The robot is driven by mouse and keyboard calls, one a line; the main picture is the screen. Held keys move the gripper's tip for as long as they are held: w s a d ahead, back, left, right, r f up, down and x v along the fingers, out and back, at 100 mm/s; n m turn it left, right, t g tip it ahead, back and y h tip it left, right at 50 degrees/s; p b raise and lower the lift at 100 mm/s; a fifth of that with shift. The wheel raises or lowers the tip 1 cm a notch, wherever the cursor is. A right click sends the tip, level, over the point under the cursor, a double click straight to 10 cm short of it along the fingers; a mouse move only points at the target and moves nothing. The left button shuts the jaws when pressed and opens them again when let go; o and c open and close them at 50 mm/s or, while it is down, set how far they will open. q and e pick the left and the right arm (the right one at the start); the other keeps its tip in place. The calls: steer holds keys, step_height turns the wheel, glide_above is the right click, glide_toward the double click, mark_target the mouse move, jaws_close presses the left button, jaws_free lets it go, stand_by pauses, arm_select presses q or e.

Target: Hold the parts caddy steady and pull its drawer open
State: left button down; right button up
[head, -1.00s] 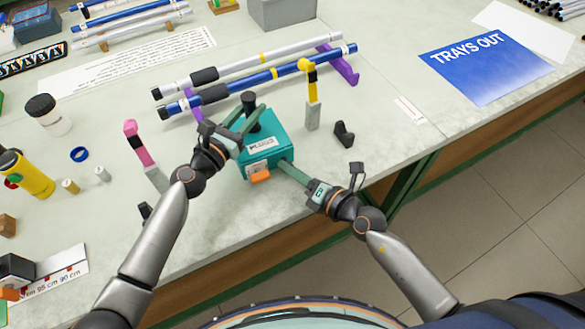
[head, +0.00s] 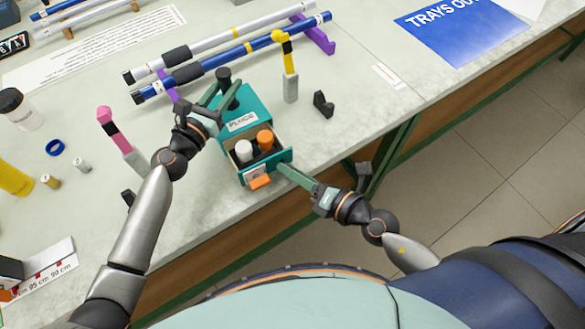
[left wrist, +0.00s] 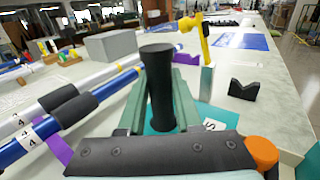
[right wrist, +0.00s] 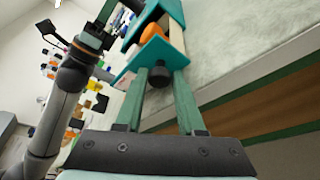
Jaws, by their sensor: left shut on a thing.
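The teal parts caddy (head: 262,102) stands near the bench's front edge. A black post (left wrist: 158,85) rises from its top, and my left gripper (head: 222,94) is shut on it. The caddy's drawer (head: 284,158) is out at the front, showing a white piece (head: 243,150) and an orange piece (head: 265,139) inside. An orange tab (head: 260,182) is at the drawer front. My right gripper (head: 281,168) is at the drawer front; in the right wrist view its fingers close on a black knob (right wrist: 158,84). The head view hides that knob.
A blue rod (head: 205,68) and a silver rod (head: 215,43) lie on purple supports behind the caddy. A yellow-topped upright (head: 290,85), a black V-block (head: 323,104) and a pink-topped upright (head: 118,135) stand nearby. The bench right of the V-block is mostly clear.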

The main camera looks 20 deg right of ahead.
steer(key=shift+o, duration=0.3)
steer(key=v, duration=1.2)
stand_by(0.5)
arm_select(q)
steer(key=c, duration=0.5)
jaws_free()
steer(key=shift+a, duration=0.1)
